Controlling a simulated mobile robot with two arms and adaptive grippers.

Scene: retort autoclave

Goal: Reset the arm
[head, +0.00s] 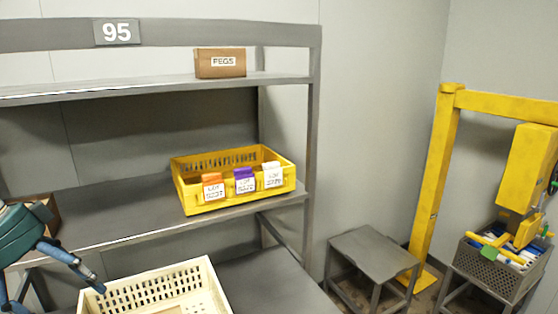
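My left gripper (80,272) comes in at the lower left edge of the head view, in front of the grey shelf rack. Part of it is cut off by the frame, and I cannot tell how far its fingers are apart. Nothing is visible held in it. It is just left of a cream crate (205,275) at the bottom of the view. My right arm and gripper are not in view.
A yellow crate (240,203) with tagged items stands on the middle shelf (120,222). A box marked PEGS (220,63) is on the upper shelf. A low grey stand (372,252), a yellow hoist (435,190) and a grey basket (490,268) are at right.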

